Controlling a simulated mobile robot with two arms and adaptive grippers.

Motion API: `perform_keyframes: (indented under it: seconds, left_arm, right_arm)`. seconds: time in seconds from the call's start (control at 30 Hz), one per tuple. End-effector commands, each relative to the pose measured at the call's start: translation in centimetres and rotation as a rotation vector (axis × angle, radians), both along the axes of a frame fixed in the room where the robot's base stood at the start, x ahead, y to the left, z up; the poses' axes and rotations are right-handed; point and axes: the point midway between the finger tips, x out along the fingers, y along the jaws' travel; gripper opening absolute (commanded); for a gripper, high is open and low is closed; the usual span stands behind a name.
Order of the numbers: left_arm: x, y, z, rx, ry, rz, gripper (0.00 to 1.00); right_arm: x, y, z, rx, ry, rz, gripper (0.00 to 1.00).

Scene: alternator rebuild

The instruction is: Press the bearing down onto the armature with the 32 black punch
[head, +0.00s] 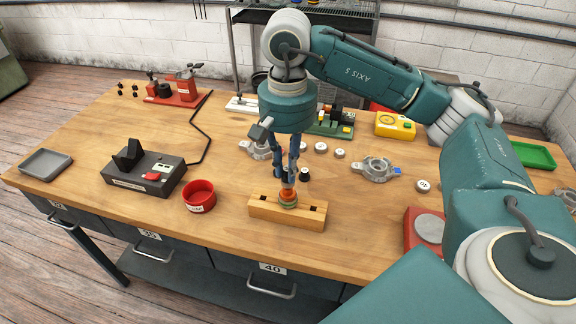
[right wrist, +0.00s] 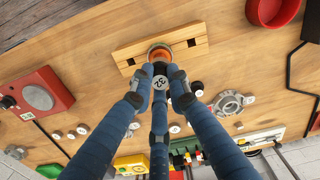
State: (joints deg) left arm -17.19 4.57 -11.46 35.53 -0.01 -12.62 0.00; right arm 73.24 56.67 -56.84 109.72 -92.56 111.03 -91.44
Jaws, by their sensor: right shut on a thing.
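My right gripper (head: 285,178) points straight down over the wooden block (head: 262,208) near the table's front edge. Its fingers are closed around the black punch, whose top shows the label 32 (right wrist: 160,82) in the right wrist view. The armature (head: 288,199), with orange and copper colours, stands upright in the middle of the block, right below the fingertips. It also shows in the right wrist view (right wrist: 159,50). The bearing cannot be told apart there; fingers and punch cover the armature's top. Whether the punch touches it is unclear. My left gripper is out of view.
A red bowl (head: 199,197) stands left of the block. A dark device (head: 145,172) and a grey tray (head: 46,163) are further left. Metal housings (head: 375,169) and small round parts lie behind and right. A red-based device (head: 426,230) stands at right, beside my arm.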

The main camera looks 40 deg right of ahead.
Motion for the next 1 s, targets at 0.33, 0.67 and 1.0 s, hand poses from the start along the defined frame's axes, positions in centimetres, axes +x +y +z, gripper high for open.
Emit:
perform_keyframes:
  seconds: [0.33,0.67,1.0]
  left_arm:
    - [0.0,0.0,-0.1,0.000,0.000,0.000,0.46]
    - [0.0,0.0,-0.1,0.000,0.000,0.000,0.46]
    - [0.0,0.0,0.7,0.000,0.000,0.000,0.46]
  right_arm:
    - [-0.1,-0.1,-0.3,-0.003,0.005,-0.001,0.00]
    - [-0.1,-0.1,-0.3,-0.003,0.005,-0.001,0.00]
    - [0.0,0.0,1.1,-0.002,0.002,-0.001,0.00]
